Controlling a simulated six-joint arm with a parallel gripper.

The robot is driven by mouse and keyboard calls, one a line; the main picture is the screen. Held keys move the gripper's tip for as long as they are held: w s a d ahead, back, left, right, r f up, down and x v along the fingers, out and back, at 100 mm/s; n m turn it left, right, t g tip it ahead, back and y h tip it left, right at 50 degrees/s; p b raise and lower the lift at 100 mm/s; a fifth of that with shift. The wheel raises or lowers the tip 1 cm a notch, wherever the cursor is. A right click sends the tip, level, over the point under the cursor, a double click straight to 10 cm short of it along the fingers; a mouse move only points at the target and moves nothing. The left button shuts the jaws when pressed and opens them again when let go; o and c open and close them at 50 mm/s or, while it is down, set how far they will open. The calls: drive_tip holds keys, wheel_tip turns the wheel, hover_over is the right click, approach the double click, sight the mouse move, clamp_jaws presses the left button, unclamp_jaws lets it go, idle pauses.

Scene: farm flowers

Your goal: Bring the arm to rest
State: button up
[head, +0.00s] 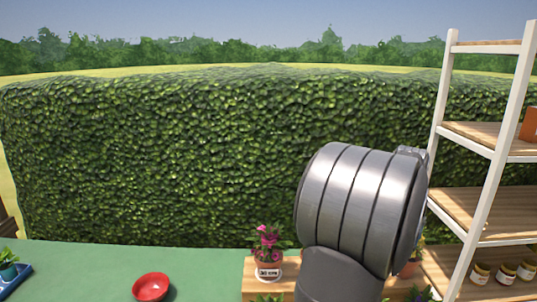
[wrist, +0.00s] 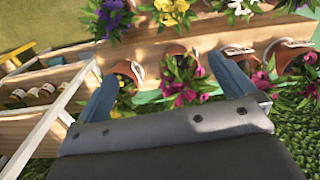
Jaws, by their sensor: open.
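My gripper (wrist: 162,70) shows in the wrist view with its two blue-grey fingers wide apart. It is open, and nothing is held between the fingers. Potted magenta flowers (wrist: 185,90) appear beyond and between the fingers, apart from them as far as I can tell. In the head view my grey arm link stands raised at the right of centre, and the gripper itself is hidden or out of frame there.
A pink potted flower (head: 268,245) stands on a wooden stand left of my arm. A red bowl (head: 151,287) sits on the green table (head: 90,262). A white-framed shelf (head: 483,138) with jars (head: 505,272) rises close on the right. A hedge (head: 170,160) stands behind.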

drive_tip(key=w+a+n, duration=0.2)
drive_tip(key=a+n, duration=0.3)
drive_tip(key=a, duration=1.1)
drive_tip(key=w+a+n, duration=0.3)
drive_tip(key=a+n, duration=0.2)
drive_tip(key=a, duration=1.2)
drive_tip(key=shift+w+n, duration=0.2)
drive_tip(key=shift+n, duration=0.1)
